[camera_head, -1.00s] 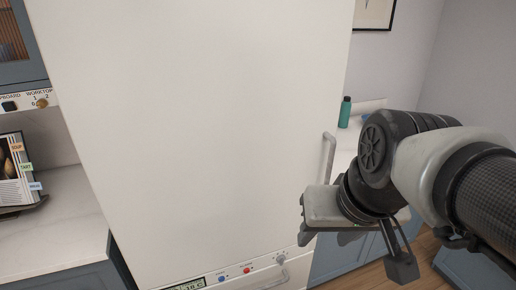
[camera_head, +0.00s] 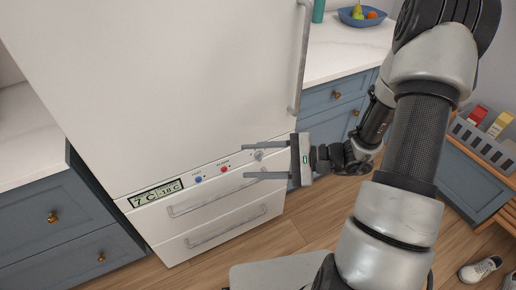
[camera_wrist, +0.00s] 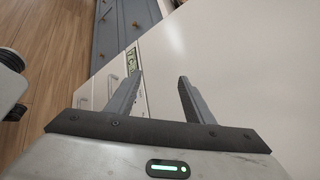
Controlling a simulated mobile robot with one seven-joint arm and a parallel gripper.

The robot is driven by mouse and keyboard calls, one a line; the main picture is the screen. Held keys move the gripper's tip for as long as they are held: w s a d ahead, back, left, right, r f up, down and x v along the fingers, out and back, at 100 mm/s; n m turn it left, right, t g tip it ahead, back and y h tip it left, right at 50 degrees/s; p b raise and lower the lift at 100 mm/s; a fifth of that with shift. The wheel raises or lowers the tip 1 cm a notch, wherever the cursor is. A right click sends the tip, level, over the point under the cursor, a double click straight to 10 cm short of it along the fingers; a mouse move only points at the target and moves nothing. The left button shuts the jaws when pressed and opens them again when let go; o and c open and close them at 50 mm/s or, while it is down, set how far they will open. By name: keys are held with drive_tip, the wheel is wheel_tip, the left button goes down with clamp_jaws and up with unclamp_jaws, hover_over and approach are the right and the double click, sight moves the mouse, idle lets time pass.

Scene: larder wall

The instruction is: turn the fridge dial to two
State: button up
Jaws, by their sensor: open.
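The fridge dial (camera_head: 258,155) is a small grey knob at the right end of the control strip on the white fridge (camera_head: 180,90). The number it points to is too small to read. My gripper (camera_head: 253,160) is open, its two fingers pointing left in the head view, one above and one below the dial's place in the picture. I cannot tell whether they touch it. In the wrist view my open fingers (camera_wrist: 160,92) point toward the white fridge front (camera_wrist: 230,60); the dial does not show there.
The strip also has a display (camera_head: 157,192) reading 7 C and -18 C, a blue button (camera_head: 198,180) and a red button (camera_head: 224,169). Drawer handles (camera_head: 215,195) lie below. Blue cabinets (camera_head: 335,105) stand to the right, with a fruit bowl (camera_head: 362,16) on the counter.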

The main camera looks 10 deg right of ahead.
drive_tip(key=w+d+f+m+t+h+b, duration=0.1)
drive_tip(key=w+d+f+m+t+b, duration=0.2)
drive_tip(key=f, duration=0.4)
drive_tip(key=w+d+f+m+t+h+b, duration=0.1)
drive_tip(key=d+f+m+t, duration=0.2)
drive_tip(key=f+m+t, duration=0.25)
drive_tip(key=m+t+h+b, duration=0.2)
drive_tip(key=m+t+h, duration=0.2)
drive_tip(key=m+h, duration=0.25)
approach(261, 158)
drive_tip(key=b+x, duration=0.2)
drive_tip(key=x, duration=0.6)
drive_tip(key=shift+w+a+f, duration=0.1)
drive_tip(key=shift+w, duration=0.25)
drive_tip(key=c, duration=1)
